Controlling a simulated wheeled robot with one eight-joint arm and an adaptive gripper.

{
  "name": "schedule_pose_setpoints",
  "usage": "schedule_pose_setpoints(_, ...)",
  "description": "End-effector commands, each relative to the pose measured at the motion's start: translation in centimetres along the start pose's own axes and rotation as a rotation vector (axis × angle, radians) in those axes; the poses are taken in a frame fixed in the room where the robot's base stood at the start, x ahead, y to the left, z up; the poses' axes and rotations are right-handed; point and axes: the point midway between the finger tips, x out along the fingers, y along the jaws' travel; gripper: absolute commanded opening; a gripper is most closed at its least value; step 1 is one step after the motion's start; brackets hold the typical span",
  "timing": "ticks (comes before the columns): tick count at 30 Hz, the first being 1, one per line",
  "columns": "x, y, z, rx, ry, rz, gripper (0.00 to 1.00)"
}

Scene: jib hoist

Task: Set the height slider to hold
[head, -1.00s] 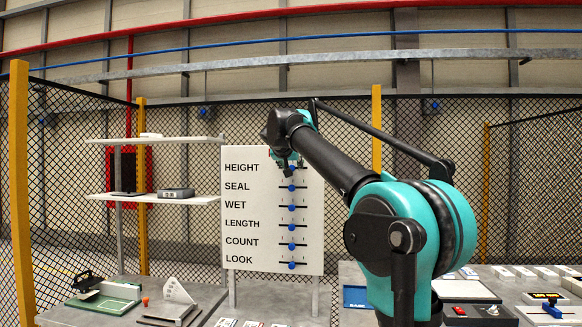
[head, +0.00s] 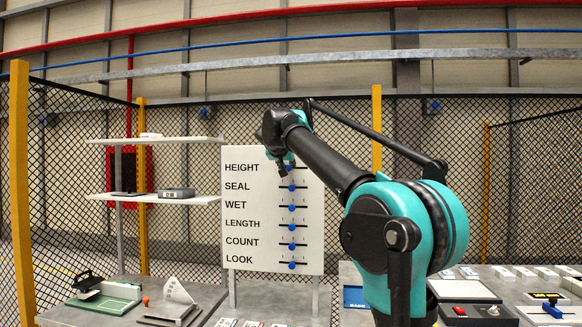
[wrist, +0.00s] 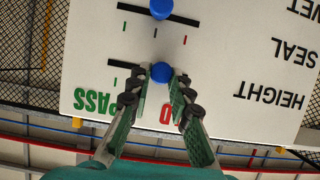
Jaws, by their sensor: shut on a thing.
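The height slider's round blue knob (wrist: 162,72) sits between my gripper's fingertips (wrist: 161,84) in the wrist view, which shows the board upside down. My gripper is shut on the knob. The dark slot runs out from the knob toward the green PASS side. Past the knob, between the fingers, part of a red word (wrist: 165,114) shows; the rest is covered. The knob stands roughly in line with that red lettering. In the head view my gripper (head: 285,168) is at the HEIGHT row of the white board (head: 255,215).
The seal knob (wrist: 160,8) is on the neighbouring row, at its middle dark tick. Several other blue knobs stand in a column below it in the head view. Shelves (head: 155,196) stand left of the board, and tables with small items lie in front.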

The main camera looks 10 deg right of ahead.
Motion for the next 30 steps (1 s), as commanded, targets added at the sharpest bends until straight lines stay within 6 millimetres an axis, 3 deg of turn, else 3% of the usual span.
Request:
schedule_pose_setpoints(5, -0.1, -2.9, 0.0, -0.002, 0.001, -0.004, 0.00)
schedule_pose_setpoints(13, -0.1, -3.1, 0.0, 0.000, 0.002, -0.004, 0.00)
schedule_pose_setpoints(14, -0.1, -3.1, 0.0, 0.000, 0.002, -0.005, 0.22)
schedule_pose_setpoints(18, -0.1, -3.1, 0.0, 0.000, 0.002, -0.004, 0.39)
schedule_pose_setpoints(30, -0.6, -3.0, 0.0, 0.000, 0.001, -0.003, 0.41)
